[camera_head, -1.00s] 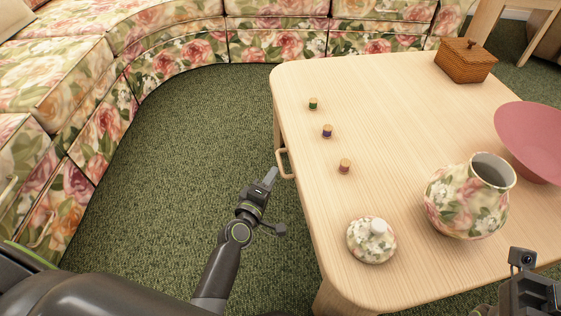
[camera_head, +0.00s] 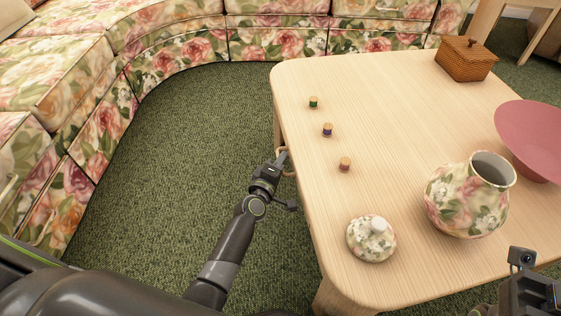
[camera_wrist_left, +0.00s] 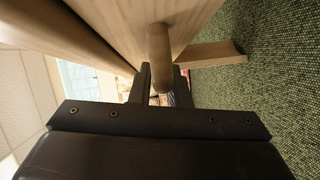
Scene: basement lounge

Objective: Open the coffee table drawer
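The light wood coffee table (camera_head: 395,110) fills the right half of the head view. A wooden loop handle (camera_head: 289,174) is on its left side; its bar also shows in the left wrist view (camera_wrist_left: 159,50). My left gripper (camera_head: 281,157) is at the handle. In the left wrist view my fingers (camera_wrist_left: 160,88) lie on both sides of the bar, very close to it; I cannot tell whether they press on it. The drawer front is mostly hidden under the table top, and no gap shows. My right gripper (camera_head: 535,290) is partly cut off at bottom right.
Three small spools, green (camera_head: 313,102), purple (camera_head: 327,130) and brown (camera_head: 344,164), stand on the table. A floral lid (camera_head: 371,240), floral pot (camera_head: 465,205), pink bowl (camera_head: 535,140) and wicker box (camera_head: 466,60) are there too. Green carpet (camera_head: 190,150) lies clear before the floral sofa (camera_head: 60,75).

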